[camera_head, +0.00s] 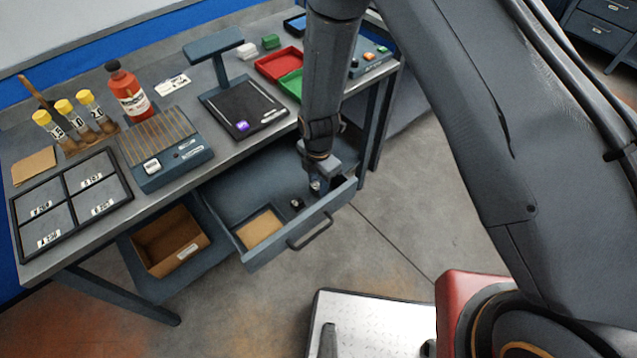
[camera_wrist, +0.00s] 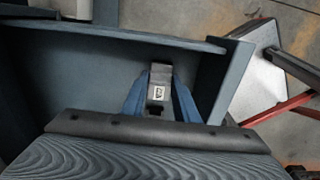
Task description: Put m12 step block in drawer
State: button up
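The drawer (camera_head: 277,243) under the bench is pulled open. My gripper (camera_head: 316,184) points down into its right part. In the wrist view, a small grey block (camera_wrist: 158,76) with a white label sits between the two blue fingers of my gripper (camera_wrist: 160,88). The fingers appear closed against its sides. The label is too small to read, so I cannot confirm that it is the m12 step block. The block is low inside the drawer; I cannot tell whether it touches the floor.
A tan pad (camera_head: 259,229) and a small dark piece (camera_head: 297,203) lie in the drawer. Its walls are close to my gripper on the right. On the bench stand a black scale (camera_head: 262,117), a slotted block holder (camera_head: 190,169) and a red tray (camera_head: 279,63).

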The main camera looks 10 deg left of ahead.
aim_at(318, 184)
jog(key=o, duration=0.3)
jog(key=shift+r, duration=0.1)
notch_tip(318, 184, up, 12)
jog(key=b, duration=0.2)
jog(key=shift+b, duration=0.4)
jog(key=d+r+m, duration=1)
jog(key=d+m, duration=0.2)
jog(key=d, duration=0.3)
jog(key=s+d+r+m, duration=0.3)
jog(key=d+m, duration=0.3)
jog(key=m, duration=0.2)
jog(key=s+d+r+m+t, duration=0.1)
jog(key=s+d+r+m, duration=0.2)
jog(key=s+d+m, duration=0.3)
jog(key=shift+d+r+m, duration=0.2)
jog(key=shift+d+m, duration=0.6)
jog(key=shift+m, duration=0.1)
